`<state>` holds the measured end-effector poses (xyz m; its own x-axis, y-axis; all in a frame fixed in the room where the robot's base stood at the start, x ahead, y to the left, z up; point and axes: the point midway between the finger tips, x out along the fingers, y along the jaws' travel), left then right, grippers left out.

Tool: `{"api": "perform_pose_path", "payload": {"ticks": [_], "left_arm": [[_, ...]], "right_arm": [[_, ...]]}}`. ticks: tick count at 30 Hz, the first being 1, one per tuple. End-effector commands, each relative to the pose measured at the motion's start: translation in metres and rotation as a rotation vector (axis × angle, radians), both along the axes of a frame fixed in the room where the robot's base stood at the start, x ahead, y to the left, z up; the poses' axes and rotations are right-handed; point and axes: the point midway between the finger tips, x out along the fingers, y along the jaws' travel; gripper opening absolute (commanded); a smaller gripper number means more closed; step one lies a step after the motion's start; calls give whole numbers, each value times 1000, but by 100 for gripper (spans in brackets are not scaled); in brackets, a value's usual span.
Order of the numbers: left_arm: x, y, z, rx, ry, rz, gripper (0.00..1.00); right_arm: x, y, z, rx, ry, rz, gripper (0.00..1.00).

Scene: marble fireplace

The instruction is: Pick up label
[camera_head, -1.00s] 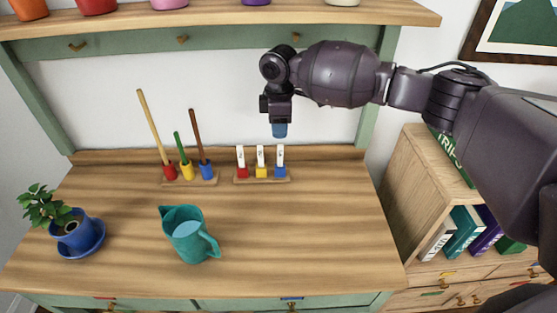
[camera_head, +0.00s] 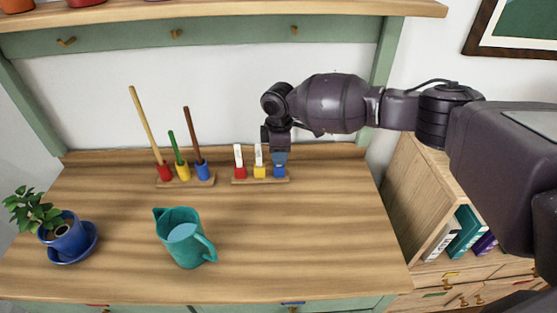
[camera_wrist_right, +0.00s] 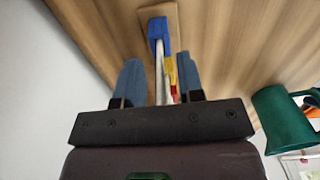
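Three white labels stand in red, yellow and blue holders on a small wooden strip (camera_head: 248,181) at the back of the desk. The label in the red holder (camera_head: 240,172) and the label in the yellow holder (camera_head: 260,171) show to the left of my right gripper (camera_head: 280,157). That gripper hangs over the blue holder (camera_head: 279,172) and hides most of its label. In the right wrist view the gripper (camera_wrist_right: 159,68) is open, with its blue fingertips on either side of the white label (camera_wrist_right: 160,72) above the blue holder (camera_wrist_right: 158,30). My left gripper is not in view.
A teal pitcher (camera_head: 184,238) stands mid-desk. Red, yellow and blue pots with tall sticks (camera_head: 186,172) stand left of the labels. A potted plant (camera_head: 60,230) is at far left. A shelf (camera_head: 220,12) runs above. The desk's right front is clear.

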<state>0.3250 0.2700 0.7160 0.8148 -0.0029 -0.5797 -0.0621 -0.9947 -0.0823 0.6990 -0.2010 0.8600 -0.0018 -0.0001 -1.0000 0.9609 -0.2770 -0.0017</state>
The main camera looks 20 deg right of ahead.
Motion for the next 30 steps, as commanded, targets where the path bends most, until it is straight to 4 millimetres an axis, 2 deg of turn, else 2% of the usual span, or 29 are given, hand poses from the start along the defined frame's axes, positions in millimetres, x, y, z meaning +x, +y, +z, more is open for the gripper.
{"api": "perform_pose_path", "payload": {"ticks": [4,11,12,24,30], "left_arm": [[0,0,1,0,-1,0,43],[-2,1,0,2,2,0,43],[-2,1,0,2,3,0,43],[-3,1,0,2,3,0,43],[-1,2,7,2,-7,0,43]], "right_arm": [[0,0,2,0,-2,0,35],[0,0,2,0,-2,0,1],[0,0,2,1,-1,0,0],[0,0,3,0,-2,0,0],[1,1,26,1,-6,1,0]]}}
